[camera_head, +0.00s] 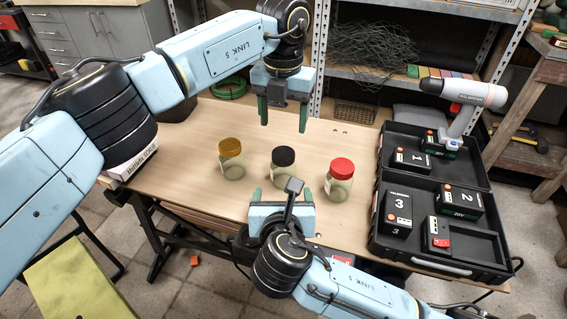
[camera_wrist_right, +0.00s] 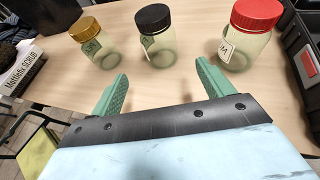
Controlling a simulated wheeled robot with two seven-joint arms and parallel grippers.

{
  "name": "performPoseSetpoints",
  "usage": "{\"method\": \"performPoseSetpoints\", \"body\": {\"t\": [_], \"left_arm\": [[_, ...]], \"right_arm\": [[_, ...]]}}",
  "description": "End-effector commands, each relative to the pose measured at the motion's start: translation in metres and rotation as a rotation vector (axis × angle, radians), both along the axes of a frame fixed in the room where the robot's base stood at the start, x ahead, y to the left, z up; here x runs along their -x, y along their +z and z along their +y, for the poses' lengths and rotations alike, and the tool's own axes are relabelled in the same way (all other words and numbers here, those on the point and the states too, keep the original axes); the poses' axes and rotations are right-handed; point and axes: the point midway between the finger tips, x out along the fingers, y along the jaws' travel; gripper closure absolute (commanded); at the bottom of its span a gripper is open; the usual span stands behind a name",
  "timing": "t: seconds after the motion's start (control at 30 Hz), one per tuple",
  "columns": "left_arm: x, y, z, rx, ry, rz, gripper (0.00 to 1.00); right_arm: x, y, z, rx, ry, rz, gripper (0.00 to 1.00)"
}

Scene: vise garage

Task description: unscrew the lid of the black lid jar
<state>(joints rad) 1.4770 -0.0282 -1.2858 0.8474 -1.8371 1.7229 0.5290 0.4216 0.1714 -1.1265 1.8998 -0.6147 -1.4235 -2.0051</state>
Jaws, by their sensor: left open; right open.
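The black-lid jar (camera_head: 282,168) stands upright on the wooden table between two other jars, its black lid (camera_head: 283,156) on top. In the right wrist view the jar (camera_wrist_right: 158,48) is upright ahead of the fingers, with a label on its left side. My left gripper (camera_head: 283,116) is open and empty above and behind the jar, fingers pointing down. My right gripper (camera_head: 282,193) is open and empty just in front of the jar, and its fingers (camera_wrist_right: 160,85) point toward it without touching.
A yellow-lid jar (camera_head: 231,160) stands to the left and a red-lid jar (camera_head: 339,181) close to the right. A black toolbox (camera_head: 407,252) with numbered batteries and a drill (camera_head: 463,94) fills the table's right side. The table's left part (camera_head: 170,175) is clear.

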Motion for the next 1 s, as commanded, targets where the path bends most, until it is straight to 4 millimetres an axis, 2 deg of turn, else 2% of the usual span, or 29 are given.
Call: {"method": "performPoseSetpoints", "body": {"t": [0.3,0.53,0.73,1.0], "left_arm": [[0.0,-0.001,0.0,0.003,-0.001,0.001,0.35],[0.0,-0.001,-0.001,0.003,-0.001,0.001,0.35],[0.0,-0.001,-0.001,0.004,-0.001,0.001,0.35],[0.0,-0.001,-0.001,0.004,-0.002,0.001,0.35]], "right_arm": [[-0.055,-0.022,-0.001,0.002,-0.004,0.0,0.2],[-0.09,-0.037,-0.002,-0.001,-0.003,0.002,0.2],[-0.107,-0.044,-0.002,-0.002,-0.002,0.001,0.2],[-0.112,-0.046,-0.002,-0.002,-0.002,0.001,0.2]]}}
